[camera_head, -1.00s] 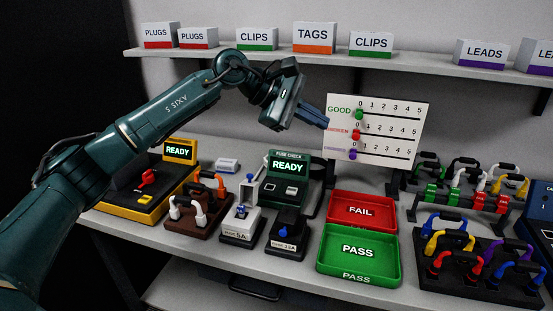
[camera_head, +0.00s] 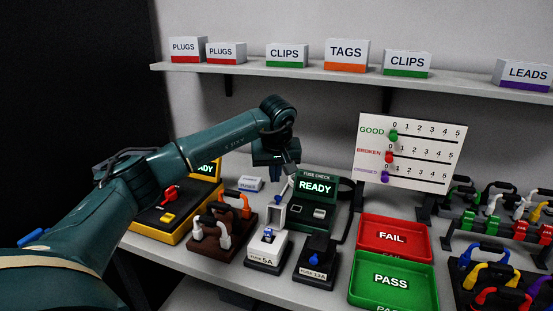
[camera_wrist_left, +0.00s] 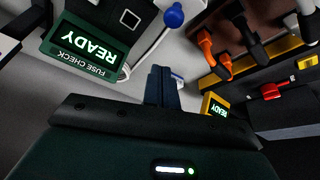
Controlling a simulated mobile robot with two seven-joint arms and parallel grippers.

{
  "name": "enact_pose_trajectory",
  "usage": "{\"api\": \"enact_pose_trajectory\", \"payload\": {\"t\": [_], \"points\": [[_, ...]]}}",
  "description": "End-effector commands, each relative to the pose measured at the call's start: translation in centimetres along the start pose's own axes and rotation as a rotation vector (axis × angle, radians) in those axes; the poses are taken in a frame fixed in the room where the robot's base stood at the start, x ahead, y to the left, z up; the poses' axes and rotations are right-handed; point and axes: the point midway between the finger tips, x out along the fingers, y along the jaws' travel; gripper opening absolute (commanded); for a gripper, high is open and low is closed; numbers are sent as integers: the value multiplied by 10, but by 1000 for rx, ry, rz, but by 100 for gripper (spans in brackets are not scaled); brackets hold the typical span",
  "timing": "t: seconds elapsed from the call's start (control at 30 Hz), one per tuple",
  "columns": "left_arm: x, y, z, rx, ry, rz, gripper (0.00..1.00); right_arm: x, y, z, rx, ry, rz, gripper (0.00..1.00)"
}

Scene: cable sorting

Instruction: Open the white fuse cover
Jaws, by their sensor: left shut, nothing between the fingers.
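The white fuse holder (camera_head: 267,252), labelled 5A, stands on a black base at the front of the bench. Its white cover (camera_head: 276,216) stands up at the back of the holder, with a blue knob at its top, and a blue fuse part (camera_head: 268,235) shows in the holder. My left gripper (camera_head: 289,172) is above and behind the cover, pointing down, shut and empty. In the left wrist view its fingers (camera_wrist_left: 162,88) are together, and a blue knob (camera_wrist_left: 174,14) shows apart from them. My right gripper is out of view.
The green FUSE CHECK unit (camera_head: 316,195), showing READY, is close behind the holder. A black 13A fuse holder (camera_head: 317,258) stands to the right. Red FAIL (camera_head: 428,241) and green PASS (camera_head: 425,282) trays lie further right. A brown cable block (camera_head: 226,238) is to the left.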

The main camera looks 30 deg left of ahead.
Motion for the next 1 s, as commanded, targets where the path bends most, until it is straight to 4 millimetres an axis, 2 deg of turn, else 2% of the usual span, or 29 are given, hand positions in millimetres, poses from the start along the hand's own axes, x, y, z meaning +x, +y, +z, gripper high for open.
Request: {"api": "enact_pose_trajectory", "payload": {"t": [0.07,0.13,0.4,0.83,1.0], "points": [[18,0,1,1,-3,-3,0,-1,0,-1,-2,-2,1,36],[9,0,11,5,1,2,0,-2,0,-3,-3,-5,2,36],[1,0,35,2,0,2,0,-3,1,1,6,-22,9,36],[1,0,38,0,3,3,0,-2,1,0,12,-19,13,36],[2,2,34,-11,75,35,0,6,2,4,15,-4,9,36]]}}
